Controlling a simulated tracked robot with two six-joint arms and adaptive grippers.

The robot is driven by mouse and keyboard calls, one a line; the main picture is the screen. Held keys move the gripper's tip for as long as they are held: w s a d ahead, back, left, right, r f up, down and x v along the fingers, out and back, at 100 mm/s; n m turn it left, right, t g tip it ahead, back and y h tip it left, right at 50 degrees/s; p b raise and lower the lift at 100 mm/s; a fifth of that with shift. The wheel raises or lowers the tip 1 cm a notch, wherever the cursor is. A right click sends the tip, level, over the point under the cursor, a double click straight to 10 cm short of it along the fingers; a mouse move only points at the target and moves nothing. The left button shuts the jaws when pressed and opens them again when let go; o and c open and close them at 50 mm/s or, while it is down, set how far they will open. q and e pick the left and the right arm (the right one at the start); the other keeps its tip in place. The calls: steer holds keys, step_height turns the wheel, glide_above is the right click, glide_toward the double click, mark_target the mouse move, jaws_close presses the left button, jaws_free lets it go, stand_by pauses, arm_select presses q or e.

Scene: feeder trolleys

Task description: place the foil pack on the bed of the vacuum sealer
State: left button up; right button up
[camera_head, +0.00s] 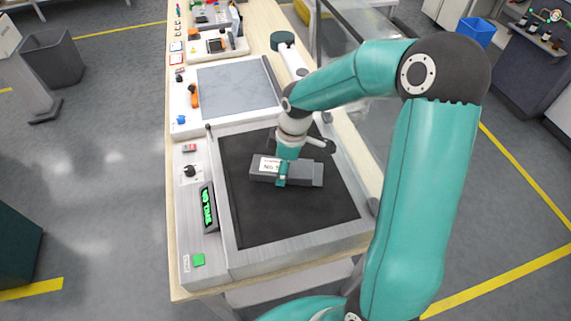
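A dark grey box-shaped pack (305,171) with a white label is over the black bed (270,222) of a silver machine, which I take to be the vacuum sealer. I take this pack to be the foil pack. My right gripper (282,175) comes down on it from above, with a teal finger across its near side. It looks shut on the pack; the far finger is hidden. I cannot tell whether the pack touches the bed or hangs just above it. My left gripper is not in view.
The machine has a green-lit display (207,208), a black knob (190,171) and a green button (198,260) on its left panel. Behind it is another machine with a grey plate (237,88). The bed is clear around the pack. A grey bin (52,58) stands on the floor.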

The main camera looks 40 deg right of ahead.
steer(key=shift+o, duration=1.2)
step_height(320, 180, up, 12)
steer(key=s+d, duration=0.1)
steer(key=shift+s, duration=0.25)
steer(key=shift+w, duration=0.1)
